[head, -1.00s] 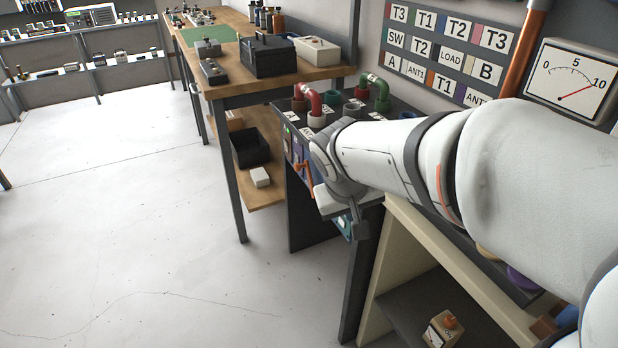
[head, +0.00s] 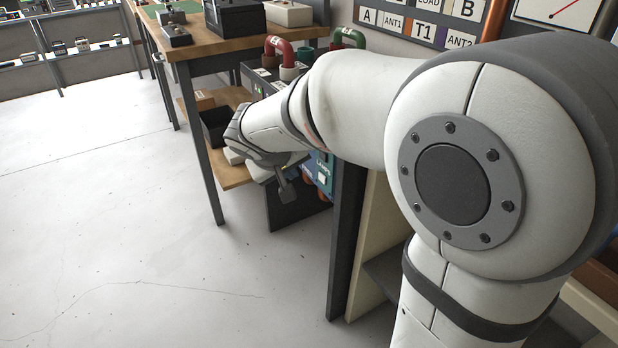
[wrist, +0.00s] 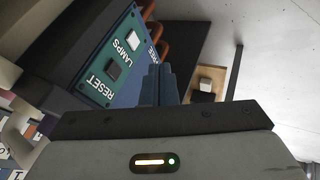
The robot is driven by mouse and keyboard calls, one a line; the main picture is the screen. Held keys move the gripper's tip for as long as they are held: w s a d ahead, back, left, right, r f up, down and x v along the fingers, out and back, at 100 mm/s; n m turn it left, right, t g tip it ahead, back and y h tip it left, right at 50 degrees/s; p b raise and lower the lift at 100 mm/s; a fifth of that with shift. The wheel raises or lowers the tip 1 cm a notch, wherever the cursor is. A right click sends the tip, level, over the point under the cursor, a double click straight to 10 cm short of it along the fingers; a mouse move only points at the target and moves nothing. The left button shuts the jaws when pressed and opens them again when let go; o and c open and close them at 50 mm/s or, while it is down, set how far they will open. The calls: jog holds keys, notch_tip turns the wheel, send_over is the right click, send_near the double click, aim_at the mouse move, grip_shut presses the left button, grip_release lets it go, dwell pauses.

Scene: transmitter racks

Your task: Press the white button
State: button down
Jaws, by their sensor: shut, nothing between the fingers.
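The white button (wrist: 131,38) is a small square on a teal panel (wrist: 88,83), beside the word LAMPS in the wrist view. A dark square button (wrist: 113,70) sits near it, by the word RESET. In the head view the panel (head: 325,160) shows partly past my arm, with a pale square (head: 322,180) on it. My gripper (wrist: 160,72) is shut and empty. Its fingertips appear to the right of and below the white button in the wrist view, with no visible contact.
Orange curved pipes (wrist: 158,35) lie close by the panel's edge in the wrist view. A wooden workbench (head: 190,50) with dark boxes stands behind my arm, with a lower shelf (head: 225,178). The pale floor (head: 110,220) at left is clear.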

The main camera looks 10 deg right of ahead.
aim_at(322, 178)
jog(key=w+d+f+b, duration=0.3)
jog(key=w+d+f, duration=0.3)
jog(key=d+f, duration=0.1)
jog(key=shift+f+b, duration=0.3)
jog(key=shift+f, duration=0.2)
